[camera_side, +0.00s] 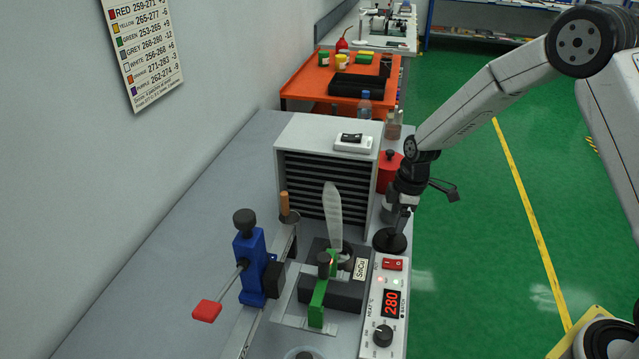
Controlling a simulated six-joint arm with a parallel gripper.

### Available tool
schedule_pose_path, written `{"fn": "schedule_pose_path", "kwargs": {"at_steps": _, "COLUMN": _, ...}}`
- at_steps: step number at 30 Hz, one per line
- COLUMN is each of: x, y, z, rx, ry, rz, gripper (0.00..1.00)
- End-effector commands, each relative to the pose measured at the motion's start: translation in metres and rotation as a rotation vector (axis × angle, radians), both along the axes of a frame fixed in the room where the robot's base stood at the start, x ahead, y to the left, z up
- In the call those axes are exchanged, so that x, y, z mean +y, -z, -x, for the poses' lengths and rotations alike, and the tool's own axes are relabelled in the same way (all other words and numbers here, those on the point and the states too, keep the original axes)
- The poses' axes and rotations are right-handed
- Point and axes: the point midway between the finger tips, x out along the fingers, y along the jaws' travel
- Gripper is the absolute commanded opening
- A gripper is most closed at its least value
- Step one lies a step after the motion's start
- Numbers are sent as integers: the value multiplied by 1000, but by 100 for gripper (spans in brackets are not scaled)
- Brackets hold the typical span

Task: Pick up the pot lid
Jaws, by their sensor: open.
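The pot lid appears to be the dark round disc (389,242) at the right edge of the bench, flat, just right of the solder pot block. My gripper (400,212) points down directly above the disc, its fingers around or just over the disc's middle. The jaws are open. The fingertips are small and dark here, so I cannot tell whether they touch a knob. The dark solder pot block (342,292) with the "SnCu" label stands left of the disc, with a pale plume above it.
A heat controller (384,315) reading 280 lies in front of the disc. A slatted grey box (318,150) and a red container (390,172) stand behind. A blue clamp (250,262) with a red-handled lever is at left. Green floor lies open to the right.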

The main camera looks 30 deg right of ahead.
Motion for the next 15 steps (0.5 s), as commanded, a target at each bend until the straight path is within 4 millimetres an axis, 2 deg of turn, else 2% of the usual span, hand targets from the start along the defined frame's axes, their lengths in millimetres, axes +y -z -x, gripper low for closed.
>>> {"fn": "schedule_pose_path", "kwargs": {"at_steps": 15, "x": 7, "y": 45, "z": -3, "rx": 1, "ry": 1, "rz": 2, "gripper": 77}}
